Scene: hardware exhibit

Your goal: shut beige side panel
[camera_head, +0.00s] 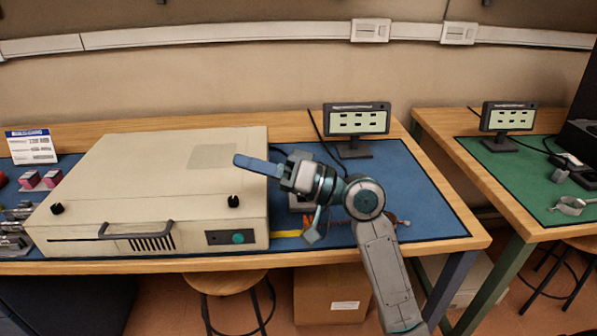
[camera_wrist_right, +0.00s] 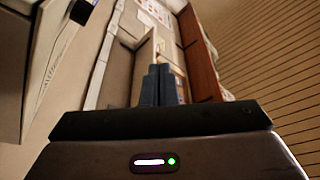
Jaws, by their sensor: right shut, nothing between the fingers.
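A beige equipment case (camera_head: 150,180) lies on the blue mat of the bench, its front with the handle and green button towards me. I cannot make out a separate open side panel; the case's right side is largely hidden by the viewing angle. My right gripper (camera_head: 240,161) is shut and empty, its blue fingers pointing left over the right edge of the case's top. I cannot tell whether they touch it. In the right wrist view the blue fingertips (camera_wrist_right: 159,72) are together, with a pale boxy surface (camera_wrist_right: 18,75) at upper left. My left gripper is not in view.
A small screen on a stand (camera_head: 356,121) stands behind my right arm. A sign (camera_head: 31,146) and pink blocks (camera_head: 40,180) are left of the case. The blue mat right of my arm (camera_head: 420,200) is mostly clear. A second bench with a green mat (camera_head: 510,185) stands at right.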

